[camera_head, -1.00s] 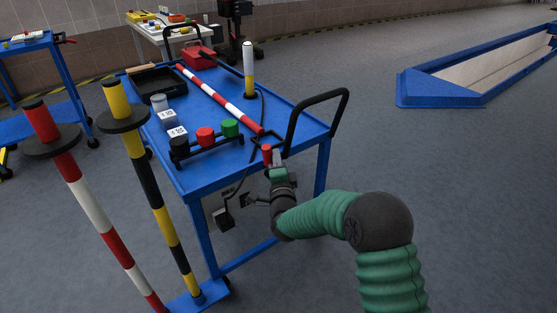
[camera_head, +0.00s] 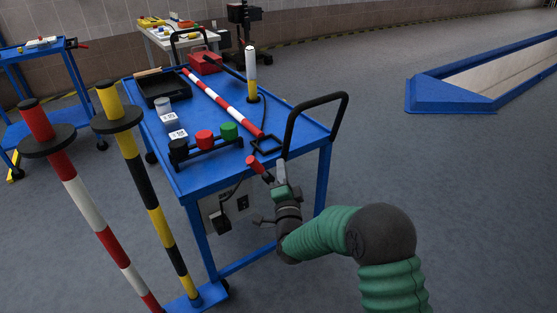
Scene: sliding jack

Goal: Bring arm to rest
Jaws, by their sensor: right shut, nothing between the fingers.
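My right arm comes in from the lower right, with green ribbed sleeves and dark joints. Its gripper (camera_head: 281,171) is shut and empty, pointing up beside the near right edge of the blue cart (camera_head: 285,110). A red-tipped handle (camera_head: 252,162) on a thin dark stem tilts up and left, just left of the gripper. Where the stem is fixed, and whether the gripper touches it, I cannot tell. My left gripper is not in view.
The cart carries a red-white striped bar (camera_head: 225,103), a black tray (camera_head: 165,88) and red (camera_head: 204,139) and green (camera_head: 229,130) knobs. A black handle (camera_head: 345,112) rises at its right end. Two striped posts stand at left.

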